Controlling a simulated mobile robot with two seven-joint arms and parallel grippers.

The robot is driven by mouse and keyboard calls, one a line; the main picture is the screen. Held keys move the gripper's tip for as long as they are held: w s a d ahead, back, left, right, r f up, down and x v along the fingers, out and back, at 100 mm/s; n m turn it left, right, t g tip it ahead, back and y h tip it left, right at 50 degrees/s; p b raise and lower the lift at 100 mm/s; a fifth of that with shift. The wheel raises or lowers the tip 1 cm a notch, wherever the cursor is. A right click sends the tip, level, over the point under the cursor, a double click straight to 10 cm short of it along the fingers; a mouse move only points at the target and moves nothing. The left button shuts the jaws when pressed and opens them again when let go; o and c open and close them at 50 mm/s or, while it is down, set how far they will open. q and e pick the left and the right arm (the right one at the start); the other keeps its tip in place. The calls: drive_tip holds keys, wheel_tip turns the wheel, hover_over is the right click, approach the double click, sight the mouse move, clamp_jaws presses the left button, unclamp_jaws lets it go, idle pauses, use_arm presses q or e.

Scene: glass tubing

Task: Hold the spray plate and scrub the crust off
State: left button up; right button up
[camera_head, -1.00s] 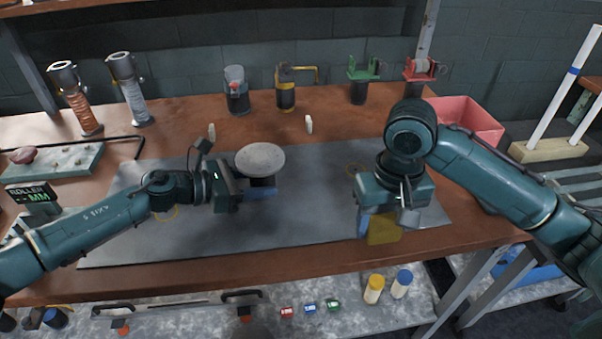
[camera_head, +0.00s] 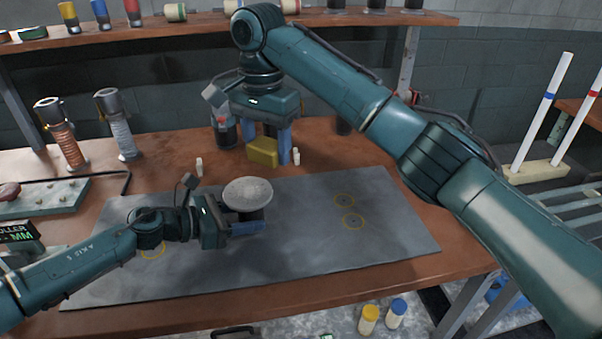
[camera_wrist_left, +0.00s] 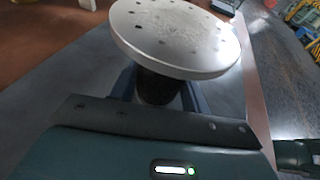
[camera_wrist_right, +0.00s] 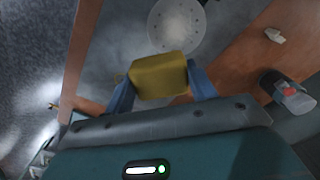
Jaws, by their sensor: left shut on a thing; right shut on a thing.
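The spray plate (camera_head: 247,192) is a round grey disc on a dark base, standing over the grey mat left of centre. In the left wrist view the spray plate (camera_wrist_left: 177,32) shows a ring of small holes and a pale, rough crusted patch in its middle. My left gripper (camera_head: 250,225) is shut on the dark base under the disc. My right gripper (camera_head: 267,148) points down and is shut on a yellow sponge block (camera_head: 262,153), which is held above and behind the plate, apart from it. The sponge (camera_wrist_right: 159,75) also shows in the right wrist view, with the plate beyond it.
The mat's right side is clear.

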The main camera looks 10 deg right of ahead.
drive_tip(key=shift+w+a+r, duration=0.15)
drive_tip(key=shift+a+r, duration=0.25)
drive_tip(key=shift+a, duration=0.05)
hover_over(267, 189)
drive_tip(key=shift+a+f, duration=0.1)
drive_tip(key=shift+f, duration=2.9)
wheel_tip(267, 189, down, 2)
drive_tip(key=shift+f, duration=0.1)
drive_tip(key=shift+a, duration=0.9)
drive_tip(key=shift+c, duration=0.4)
drive_tip(key=shift+w+a, duration=0.15)
drive_tip(key=shift+a, duration=2.5)
drive_tip(key=shift+d, duration=3.6)
drive_tip(key=shift+s+a, duration=0.2)
drive_tip(key=shift+a, duration=0.1)
drive_tip(key=shift+w+a, duration=0.1)
drive_tip(key=shift+a, duration=3.2)
drive_tip(key=shift+d, duration=3.35)
drive_tip(key=shift+d+r, duration=0.2)
drive_tip(key=shift+d, duration=0.1)
drive_tip(key=shift+a+r, duration=0.15)
drive_tip(key=shift+r, duration=3.8)
